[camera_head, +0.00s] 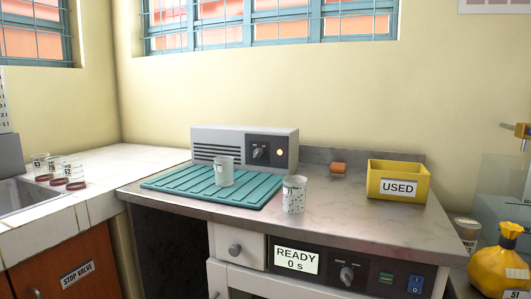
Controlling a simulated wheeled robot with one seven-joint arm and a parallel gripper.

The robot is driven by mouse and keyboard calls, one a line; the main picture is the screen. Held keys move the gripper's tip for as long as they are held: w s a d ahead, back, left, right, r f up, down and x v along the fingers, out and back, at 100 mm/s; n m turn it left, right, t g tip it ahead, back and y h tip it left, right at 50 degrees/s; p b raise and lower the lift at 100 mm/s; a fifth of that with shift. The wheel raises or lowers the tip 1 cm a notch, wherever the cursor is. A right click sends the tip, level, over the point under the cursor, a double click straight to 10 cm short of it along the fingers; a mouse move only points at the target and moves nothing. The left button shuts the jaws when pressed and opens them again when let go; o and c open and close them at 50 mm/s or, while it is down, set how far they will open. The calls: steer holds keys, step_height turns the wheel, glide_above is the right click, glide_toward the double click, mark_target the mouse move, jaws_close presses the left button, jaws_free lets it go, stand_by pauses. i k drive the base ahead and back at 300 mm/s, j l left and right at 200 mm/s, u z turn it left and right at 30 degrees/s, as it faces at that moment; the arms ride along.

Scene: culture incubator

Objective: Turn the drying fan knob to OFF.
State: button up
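The drying fan (217,141) is a pale grey box with dark louvres, at the back of the counter against the wall. Its knob (258,152) sits on a dark panel at the right of the fan's front. The knob's pointer looks tilted, but the marks around it are too small to read. A round lamp (280,153) right of the knob glows pale. My gripper is not in view.
A teal drying mat (195,188) with a beaker (223,171) lies before the fan. Another beaker (294,194) stands near the front edge. A yellow USED bin (398,168) and orange object (338,169) are right. A second knob (346,274) is below, beside a READY display (297,260).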

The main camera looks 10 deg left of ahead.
mark_target(258, 153)
steer(key=i+j, duration=0.1)
steer(key=j, duration=1.3)
steer(key=i+j, duration=0.15)
steer(key=j, duration=0.5)
